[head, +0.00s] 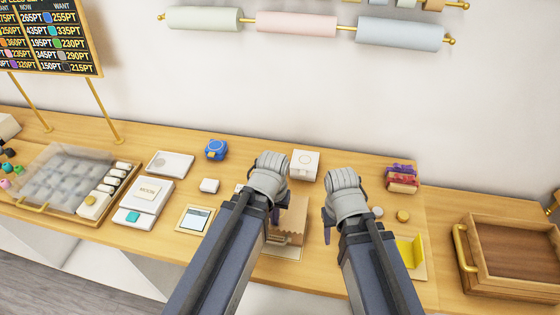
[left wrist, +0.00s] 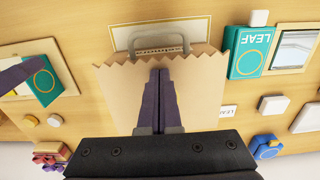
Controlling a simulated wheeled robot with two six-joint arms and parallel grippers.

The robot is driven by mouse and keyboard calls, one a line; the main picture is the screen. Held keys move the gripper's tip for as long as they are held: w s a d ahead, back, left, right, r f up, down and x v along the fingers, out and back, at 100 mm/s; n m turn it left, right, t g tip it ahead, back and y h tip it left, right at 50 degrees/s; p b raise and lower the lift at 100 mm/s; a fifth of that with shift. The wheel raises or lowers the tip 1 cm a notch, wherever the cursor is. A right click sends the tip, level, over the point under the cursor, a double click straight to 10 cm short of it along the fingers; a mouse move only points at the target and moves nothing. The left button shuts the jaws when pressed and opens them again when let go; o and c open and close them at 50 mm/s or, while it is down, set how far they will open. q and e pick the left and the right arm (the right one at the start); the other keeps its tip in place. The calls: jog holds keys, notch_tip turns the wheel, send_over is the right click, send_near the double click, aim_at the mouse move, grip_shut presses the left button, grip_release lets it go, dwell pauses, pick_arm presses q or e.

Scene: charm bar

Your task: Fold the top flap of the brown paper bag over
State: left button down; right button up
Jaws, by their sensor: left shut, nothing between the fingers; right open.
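The brown paper bag (head: 292,219) stands on the counter in the middle of the head view, partly hidden behind my left arm. In the left wrist view the bag (left wrist: 120,90) shows its zigzag top edge and a grey handle (left wrist: 160,38) beyond it. My left gripper (left wrist: 160,75) is shut and empty, its fingertips over the bag's top part. I cannot tell whether they touch the paper. In the head view my left gripper (head: 275,213) is at the bag's left side. My right gripper (head: 330,218) is open and empty, to the right of the bag.
A wooden tray (head: 473,290) stands at the far right. A white box (head: 305,164) and a blue tape dispenser (head: 216,150) stand behind. Red and purple bundles (head: 402,179) and a yellow card (head: 414,250) lie right. A white scale (head: 145,200) and a charm case (head: 62,205) are left.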

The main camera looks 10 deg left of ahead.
pick_arm(q)
notch_tip(320, 180, up, 2)
jog(key=shift+r+p, duration=0.2)
jog(key=shift+p, duration=0.85)
notch_tip(320, 180, up, 4)
jog(key=p, duration=0.3)
jog(key=shift+w+f, duration=0.1)
jog(key=shift+f, duration=0.1)
pick_arm(e)
notch_tip(320, 180, up, 6)
jog(key=shift+f, duration=0.1)
pick_arm(q)
jog(key=shift+f, duration=0.1)
